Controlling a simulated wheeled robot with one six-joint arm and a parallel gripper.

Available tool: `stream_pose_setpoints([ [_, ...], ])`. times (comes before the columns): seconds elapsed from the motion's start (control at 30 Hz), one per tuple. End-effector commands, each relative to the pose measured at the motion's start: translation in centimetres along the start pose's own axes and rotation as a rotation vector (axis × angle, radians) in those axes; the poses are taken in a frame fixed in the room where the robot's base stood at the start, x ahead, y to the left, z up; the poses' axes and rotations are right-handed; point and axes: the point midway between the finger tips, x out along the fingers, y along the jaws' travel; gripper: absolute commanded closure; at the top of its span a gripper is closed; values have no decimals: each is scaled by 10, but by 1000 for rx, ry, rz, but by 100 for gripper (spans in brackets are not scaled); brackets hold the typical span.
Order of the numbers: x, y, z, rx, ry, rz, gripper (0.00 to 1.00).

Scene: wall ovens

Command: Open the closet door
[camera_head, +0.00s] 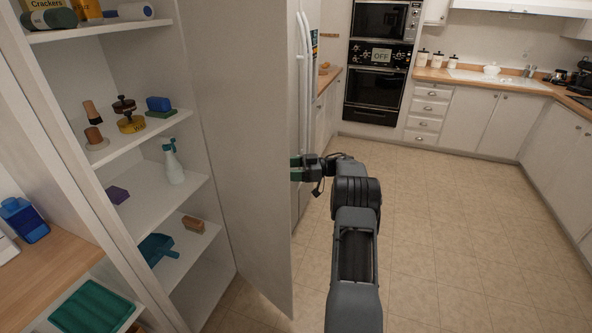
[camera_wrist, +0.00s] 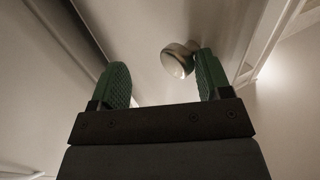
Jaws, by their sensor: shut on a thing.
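The closet door (camera_head: 235,150) is a tall pale panel on the closet's right side. It stands open, swung out from the shelves. My gripper (camera_head: 297,168) is at the door's free edge, on the side facing away from the shelves. In the wrist view, my gripper's green fingers (camera_wrist: 163,82) have the round metal door knob (camera_wrist: 177,60) between them. The knob lies close against the right finger, with a gap seen toward the left finger. In the head view the knob is hidden behind the door.
Closet shelves (camera_head: 150,195) hold a spray bottle (camera_head: 172,162), a blue dustpan (camera_head: 157,249) and other items. A white fridge (camera_head: 304,80) stands behind the door. Wall ovens (camera_head: 378,75) and lower cabinets (camera_head: 490,120) line the back. The tiled floor (camera_head: 450,220) at right is clear.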

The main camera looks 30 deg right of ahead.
Motion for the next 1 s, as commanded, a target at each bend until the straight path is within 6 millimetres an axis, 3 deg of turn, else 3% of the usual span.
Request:
stream_pose_setpoints([
  [0.5, -8, 3, -4, -8, 5, 12, 40],
  [1.0, -108, 0, 1, -4, 3, 12, 40],
])
